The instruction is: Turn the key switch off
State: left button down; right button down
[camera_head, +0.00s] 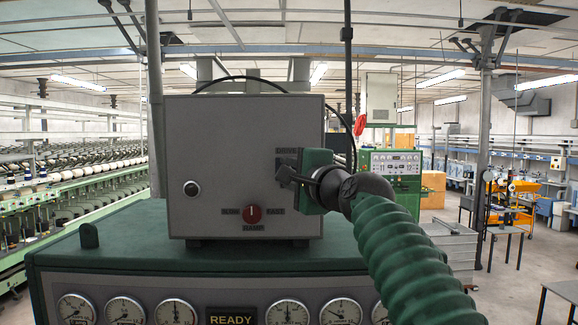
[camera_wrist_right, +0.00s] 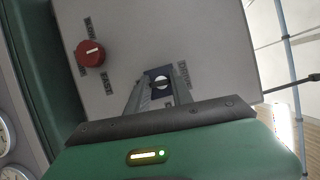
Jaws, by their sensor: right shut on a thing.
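The grey control box (camera_head: 240,120) stands on top of the green machine. The key switch (camera_wrist_right: 160,75), a small dark plate with a pale round centre, is on the box's front face beside the word DRIVE. My right gripper (camera_head: 287,172) reaches in from the right at the box's right side. In the right wrist view its two fingers are shut on the key switch at its centre, and the fingers partly hide it. The key's exact angle cannot be made out. In the head view my gripper covers most of the switch. My left gripper is not in view.
A red knob (camera_head: 252,214) with SLOW and FAST labels sits lower on the box and also shows in the right wrist view (camera_wrist_right: 90,54). A round dark button (camera_head: 191,188) is at left. Gauges and a READY display (camera_head: 231,319) line the machine's front below.

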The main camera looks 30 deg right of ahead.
jog(key=shift+w+f+n+g, duration=0.1)
jog(key=shift+f+n+g, duration=0.2)
jog(key=shift+n, duration=0.2)
jog(key=c, duration=1.3)
grip_release()
jog(key=shift+o, duration=0.9)
jog(key=shift+r, duration=0.1)
jog(key=shift+w, duration=0.2)
jog(key=shift+d, duration=0.1)
jog(key=s+a+b, duration=0.2)
jog(key=s+b, duration=0.5)
jog(key=s, duration=0.9)
jog(key=shift+s+a, duration=0.25)
jog(key=shift+a, duration=0.1)
jog(key=shift+d, duration=0.1)
